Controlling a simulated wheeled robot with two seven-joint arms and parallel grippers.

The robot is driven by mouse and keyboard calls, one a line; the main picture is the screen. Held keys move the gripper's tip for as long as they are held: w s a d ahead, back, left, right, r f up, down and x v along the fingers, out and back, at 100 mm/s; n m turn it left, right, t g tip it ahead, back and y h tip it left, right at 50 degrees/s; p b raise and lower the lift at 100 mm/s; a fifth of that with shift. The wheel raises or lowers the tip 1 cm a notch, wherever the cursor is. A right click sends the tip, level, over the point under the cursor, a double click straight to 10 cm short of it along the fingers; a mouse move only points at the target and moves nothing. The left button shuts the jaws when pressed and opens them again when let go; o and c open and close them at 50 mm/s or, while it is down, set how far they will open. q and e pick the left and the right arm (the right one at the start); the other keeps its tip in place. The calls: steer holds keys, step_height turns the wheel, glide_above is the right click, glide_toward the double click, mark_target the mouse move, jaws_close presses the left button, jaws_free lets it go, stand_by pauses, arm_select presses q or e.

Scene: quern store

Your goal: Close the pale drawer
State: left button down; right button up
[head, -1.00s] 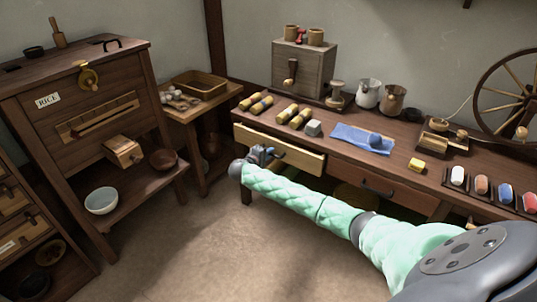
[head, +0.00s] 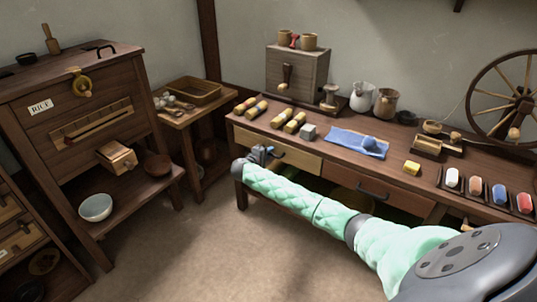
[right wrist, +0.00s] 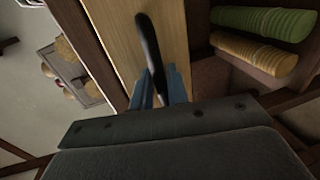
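The pale drawer (head: 300,160) is in the front of the long dark workbench, left of a darker drawer. Its front looks about flush with the bench front. My right gripper (head: 262,154) is at its dark handle, near the left part of the front. In the right wrist view the curved black handle (right wrist: 149,45) runs between the two blue fingers (right wrist: 159,86), which appear closed on it. The pale drawer front (right wrist: 116,35) lies just beyond. My left gripper is not in view.
The bench top (head: 345,120) holds yellow rolls, a grey block, a blue cloth (head: 345,142) and jugs. A spinning wheel (head: 510,97) stands at right. A rice cabinet (head: 90,105) with a bowl stands at left. The floor (head: 200,250) is clear.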

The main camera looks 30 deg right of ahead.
steer(key=v, duration=0.7)
steer(key=shift+a, duration=0.35)
steer(key=shift+s, duration=0.15)
